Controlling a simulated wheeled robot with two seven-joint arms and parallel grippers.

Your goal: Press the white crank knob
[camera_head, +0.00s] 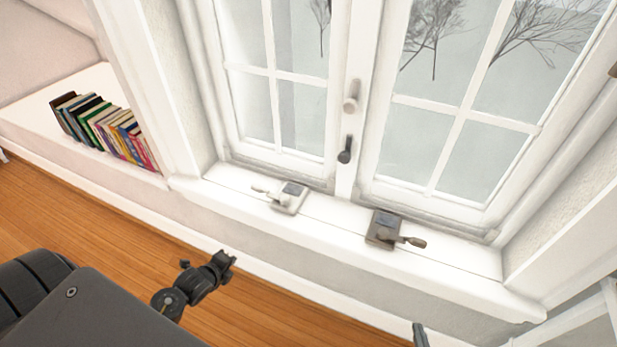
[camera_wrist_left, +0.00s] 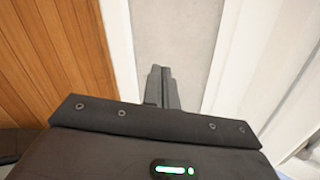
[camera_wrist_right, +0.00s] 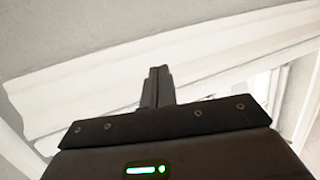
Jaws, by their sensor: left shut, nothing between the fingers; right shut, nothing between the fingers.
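My right gripper (camera_head: 420,335) shows only as a dark tip at the bottom edge of the head view, in front of the sill and apart from both cranks. Its fingers are shut and empty in the right wrist view (camera_wrist_right: 158,72). My left gripper (camera_wrist_left: 162,72) is shut and empty in the left wrist view. Neither wrist view shows a crank.
A row of books (camera_head: 107,130) stands on the white ledge at the left. The sill (camera_head: 335,212) is bare between the cranks. Wooden floor (camera_head: 110,240) lies in front.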

